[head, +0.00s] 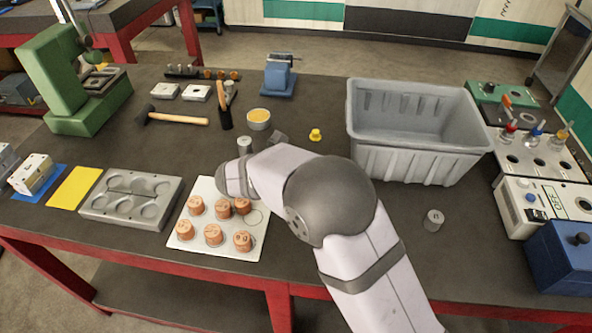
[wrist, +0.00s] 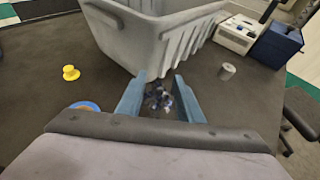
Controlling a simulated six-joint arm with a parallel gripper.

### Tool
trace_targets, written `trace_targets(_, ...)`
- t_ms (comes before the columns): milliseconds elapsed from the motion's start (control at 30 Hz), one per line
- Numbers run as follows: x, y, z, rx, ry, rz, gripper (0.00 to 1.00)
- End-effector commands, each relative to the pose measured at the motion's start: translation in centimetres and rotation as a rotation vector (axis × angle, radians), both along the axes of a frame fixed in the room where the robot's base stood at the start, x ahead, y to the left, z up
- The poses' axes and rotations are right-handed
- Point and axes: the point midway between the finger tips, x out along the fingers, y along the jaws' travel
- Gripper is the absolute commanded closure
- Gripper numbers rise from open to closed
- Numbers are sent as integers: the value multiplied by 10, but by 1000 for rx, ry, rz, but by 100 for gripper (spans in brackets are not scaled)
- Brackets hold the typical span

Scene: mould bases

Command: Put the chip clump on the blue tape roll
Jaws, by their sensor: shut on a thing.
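In the wrist view, the chip clump (wrist: 157,100), small, dark and bluish with shiny bits, sits between the two blue-grey fingers of my gripper (wrist: 159,103). My gripper is shut on it. The blue tape roll (wrist: 85,105) lies on the dark table to the left of the fingers, apart from the clump. Only its blue rim and an orange-tan part show; the wrist housing hides the rest. In the head view, my arm covers the fingers and the clump, and I cannot see the tape roll.
A large grey crate (head: 418,160) stands close beyond the fingers. A yellow knob-shaped piece (head: 315,135) lies left of the crate. A white plate (head: 185,245) with several copper-coloured pieces is left of my arm. A grey cylinder (head: 433,220) stands at right, with clear table around it.

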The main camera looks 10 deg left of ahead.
Motion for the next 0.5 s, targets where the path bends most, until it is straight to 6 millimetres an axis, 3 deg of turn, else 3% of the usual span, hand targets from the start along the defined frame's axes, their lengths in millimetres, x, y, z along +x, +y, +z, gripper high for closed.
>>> trace_targets(100,40,28,24,4,-7,106,88)
trace_targets(200,62,55,46,5,-7,218,88)
trace_targets(367,85,87,68,1,-3,395,88)
trace_targets(500,88,97,65,-2,1,484,88)
